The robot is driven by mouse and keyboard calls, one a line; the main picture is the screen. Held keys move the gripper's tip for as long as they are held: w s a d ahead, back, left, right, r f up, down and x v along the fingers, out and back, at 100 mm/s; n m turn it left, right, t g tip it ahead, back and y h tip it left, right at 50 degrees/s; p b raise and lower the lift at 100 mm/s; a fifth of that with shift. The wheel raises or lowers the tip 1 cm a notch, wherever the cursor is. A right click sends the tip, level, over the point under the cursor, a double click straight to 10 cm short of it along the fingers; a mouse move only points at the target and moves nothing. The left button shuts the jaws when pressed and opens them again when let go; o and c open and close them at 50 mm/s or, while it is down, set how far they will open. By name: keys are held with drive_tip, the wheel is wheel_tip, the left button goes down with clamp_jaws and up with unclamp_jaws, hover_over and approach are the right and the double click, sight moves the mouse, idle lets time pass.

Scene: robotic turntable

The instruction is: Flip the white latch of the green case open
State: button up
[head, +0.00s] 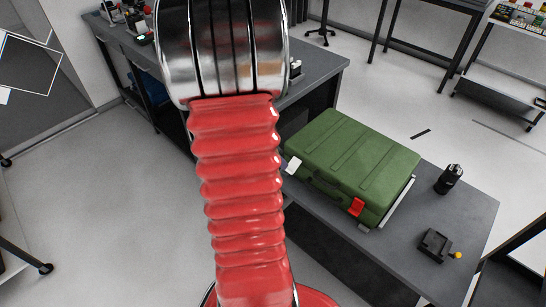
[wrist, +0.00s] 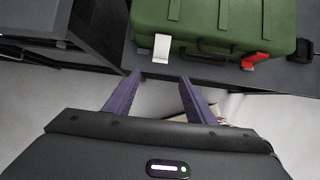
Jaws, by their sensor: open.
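The green case (head: 352,152) lies shut on a dark grey table, and it also shows at the top of the wrist view (wrist: 210,22). Its white latch (head: 293,166) is on the left part of the front face, near a dark handle (head: 325,185). In the wrist view the white latch (wrist: 161,47) hangs down over the case's front. A red latch (head: 356,207) is on the right part of the same face. My gripper (wrist: 158,76) is open and empty, with its two fingers apart, just short of the white latch. My gripper is not seen in the head view.
A black cylindrical object (head: 449,179) stands right of the case. A small dark device with a yellow knob (head: 435,245) sits near the table's right front. Another grey table (head: 318,68) is behind, left of the case. The floor in front is mostly clear.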

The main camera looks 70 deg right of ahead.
drive_tip(key=shift+w+a+r, duration=0.1)
drive_tip(key=shift+a+r, duration=0.1)
drive_tip(key=shift+r, duration=0.1)
drive_tip(key=w+a+f+n+g, duration=0.3)
drive_tip(key=a+f+n, duration=0.1)
drive_tip(key=a+f, duration=0.65)
drive_tip(key=d+r+m+h, duration=0.1)
drive_tip(key=h, duration=0.1)
drive_tip(key=d+r+m+h, duration=0.1)
drive_tip(key=d+h, duration=0.1)
drive_tip(key=d+r+m+h, duration=0.1)
drive_tip(key=m+h, duration=0.1)
drive_tip(key=h, duration=0.1)
drive_tip(key=shift+s+d+r, duration=0.1)
drive_tip(key=shift+s+d, duration=0.05)
